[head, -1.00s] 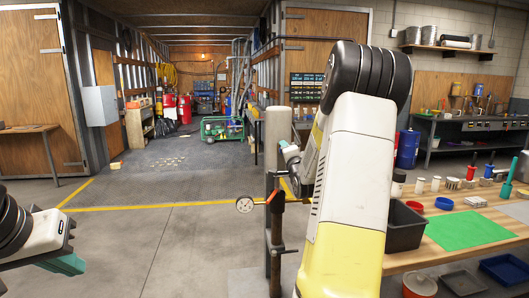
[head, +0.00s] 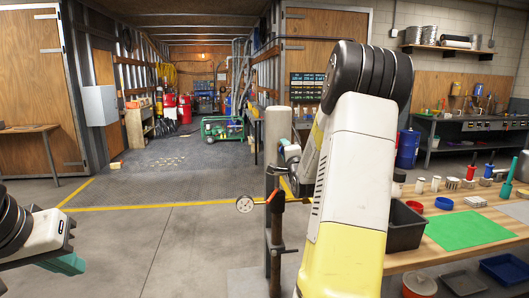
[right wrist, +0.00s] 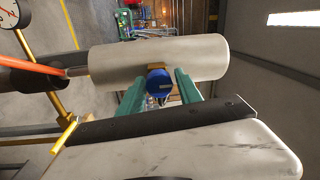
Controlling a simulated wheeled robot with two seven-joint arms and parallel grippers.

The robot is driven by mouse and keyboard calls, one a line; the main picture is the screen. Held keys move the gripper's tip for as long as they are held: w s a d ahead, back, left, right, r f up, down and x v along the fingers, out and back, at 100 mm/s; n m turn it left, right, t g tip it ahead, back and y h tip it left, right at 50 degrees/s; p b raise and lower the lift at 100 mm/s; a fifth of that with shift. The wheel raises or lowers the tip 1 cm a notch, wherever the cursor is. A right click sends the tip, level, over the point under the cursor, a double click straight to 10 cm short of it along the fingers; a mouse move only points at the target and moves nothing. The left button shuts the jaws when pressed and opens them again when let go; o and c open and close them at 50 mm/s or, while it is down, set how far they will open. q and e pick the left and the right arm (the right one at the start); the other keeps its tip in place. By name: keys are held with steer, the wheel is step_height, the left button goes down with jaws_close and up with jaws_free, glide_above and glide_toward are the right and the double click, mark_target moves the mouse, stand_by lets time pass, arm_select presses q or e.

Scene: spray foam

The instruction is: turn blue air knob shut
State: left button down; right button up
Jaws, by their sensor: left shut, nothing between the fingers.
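The blue air knob (right wrist: 160,82) sits on a brass fitting on the side of a pale grey cylinder in the right wrist view. My right gripper (right wrist: 161,76) has its two teal fingers on either side of the knob, with fingertips level with it. I cannot tell whether they press on it. In the head view, my right arm hides the knob and most of that gripper beside the upright post (head: 278,130). My left gripper (head: 70,264) is shut and empty at the lower left, far from the post.
A workbench with a green mat (head: 468,230) and a dark bin (head: 405,228) stands at the right. The floor left of the post is clear.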

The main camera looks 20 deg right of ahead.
steer(key=shift+o, duration=0.6)
steer(key=v, duration=0.7)
steer(key=shift+s, duration=0.4)
steer(key=shift+a, duration=0.1)
